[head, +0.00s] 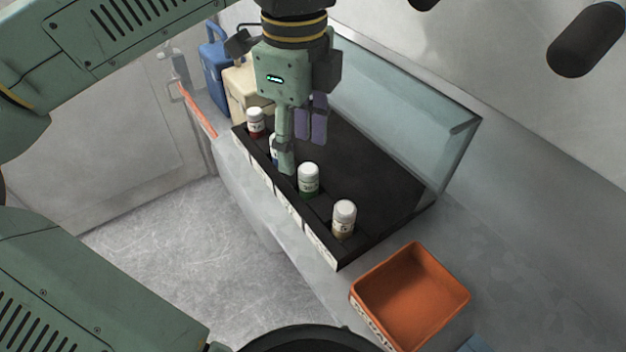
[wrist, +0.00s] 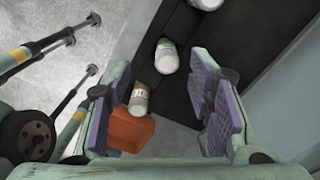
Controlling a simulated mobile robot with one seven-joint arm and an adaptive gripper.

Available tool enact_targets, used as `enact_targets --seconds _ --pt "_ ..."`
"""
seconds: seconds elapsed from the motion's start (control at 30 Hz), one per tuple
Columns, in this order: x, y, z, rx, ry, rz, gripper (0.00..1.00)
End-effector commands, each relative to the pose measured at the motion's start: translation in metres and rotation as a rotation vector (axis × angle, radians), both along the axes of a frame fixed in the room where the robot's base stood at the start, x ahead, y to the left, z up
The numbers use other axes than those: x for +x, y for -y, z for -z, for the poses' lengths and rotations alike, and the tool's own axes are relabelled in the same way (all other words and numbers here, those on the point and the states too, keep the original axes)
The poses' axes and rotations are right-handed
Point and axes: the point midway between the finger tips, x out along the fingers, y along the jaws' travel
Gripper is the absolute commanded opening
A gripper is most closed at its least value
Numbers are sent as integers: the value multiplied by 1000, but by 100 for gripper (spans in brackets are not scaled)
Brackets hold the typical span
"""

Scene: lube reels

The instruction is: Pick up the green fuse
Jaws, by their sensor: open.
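The green fuse (head: 308,180) is a small white bottle-shaped cylinder with a white cap and a green band low on its side. It stands upright in the front row of the black tray (head: 375,165). My gripper (head: 299,140) is open and empty, pointing down over the tray, up and left of the green fuse in the head view. Both purple-padded fingers (wrist: 158,108) show wide apart in the wrist view.
A red-banded cylinder (head: 255,122), a blue one (head: 273,148) partly hidden by my finger, and a yellow-brown one (head: 344,218) share the row. An orange bin (head: 412,293) sits right of the tray. A clear panel (head: 400,110) rises behind. Blue (head: 215,75) and cream (head: 241,88) jugs stand left.

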Motion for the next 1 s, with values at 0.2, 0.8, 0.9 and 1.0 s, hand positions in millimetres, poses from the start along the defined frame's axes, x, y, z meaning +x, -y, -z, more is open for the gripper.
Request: enact_targets --seconds 0.2,0.8,0.9,1.0 --pt "0 1 21 -3 0 4 48" --pt "4 11 72 -3 2 4 48" --pt "4 11 72 -3 2 5 46" --pt "4 11 72 -3 2 5 40"
